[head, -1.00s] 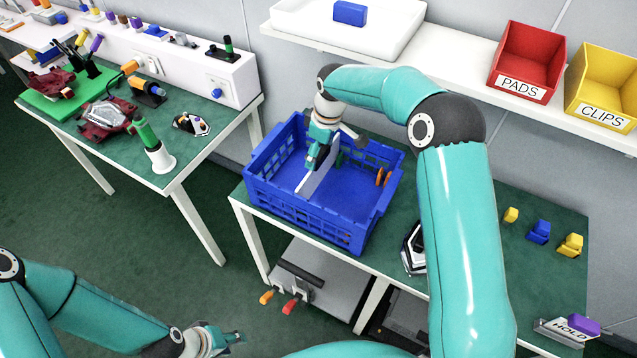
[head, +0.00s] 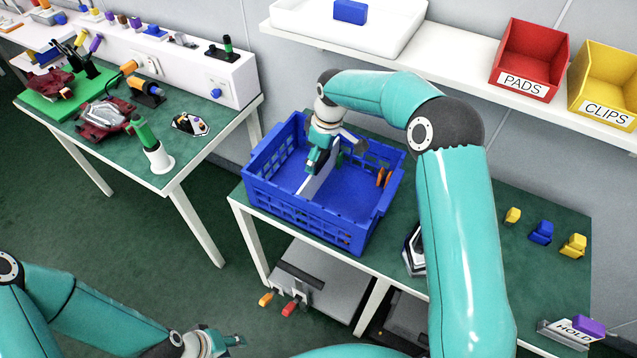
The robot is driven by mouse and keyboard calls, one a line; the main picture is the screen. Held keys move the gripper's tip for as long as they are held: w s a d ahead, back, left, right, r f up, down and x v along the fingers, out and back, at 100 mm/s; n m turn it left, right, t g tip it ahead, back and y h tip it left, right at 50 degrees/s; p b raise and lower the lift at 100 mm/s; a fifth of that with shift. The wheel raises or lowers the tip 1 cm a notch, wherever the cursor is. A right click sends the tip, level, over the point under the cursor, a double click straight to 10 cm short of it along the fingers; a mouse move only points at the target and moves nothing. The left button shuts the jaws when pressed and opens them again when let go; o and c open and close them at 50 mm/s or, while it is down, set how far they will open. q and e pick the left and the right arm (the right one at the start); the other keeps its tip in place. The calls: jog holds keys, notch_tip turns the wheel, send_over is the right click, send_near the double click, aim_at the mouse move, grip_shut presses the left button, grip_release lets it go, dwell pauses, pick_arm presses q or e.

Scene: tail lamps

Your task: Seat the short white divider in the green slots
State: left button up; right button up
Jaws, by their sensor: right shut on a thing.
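The white divider (head: 318,180) is a thin strip inside the blue crate (head: 262,196), in the left half. My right gripper (head: 314,166) reaches down into the crate and is shut on the white divider. The gripper hides the divider's upper part, and I cannot tell whether its lower edge touches the crate floor. A small green slot piece (head: 339,159) shows at the crate's back wall beside the gripper. Orange slot pieces (head: 384,177) show at the crate's right wall. My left gripper (head: 238,341) is low at the bottom of the view, away from the crate; its finger gap is too small to tell.
The crate stands on a green-topped table, with a dark device (head: 413,250) to its right. Yellow and blue blocks (head: 541,233) lie further right. A shelf above holds a white tray (head: 398,45), a red PADS bin (head: 530,62) and a yellow CLIPS bin (head: 607,85).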

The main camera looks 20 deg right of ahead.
jog(key=shift+f, duration=0.5)
jog(key=shift+f+b, duration=0.15)
jog(key=shift+b, duration=0.25)
dwell(0.5)
jog(key=o, duration=1.1)
jog(key=shift+o, duration=0.2)
notch_tip(320, 180, up, 12)
jog(key=s+d, duration=0.1)
jog(key=shift+s, duration=0.2)
jog(key=shift+f, duration=0.15)
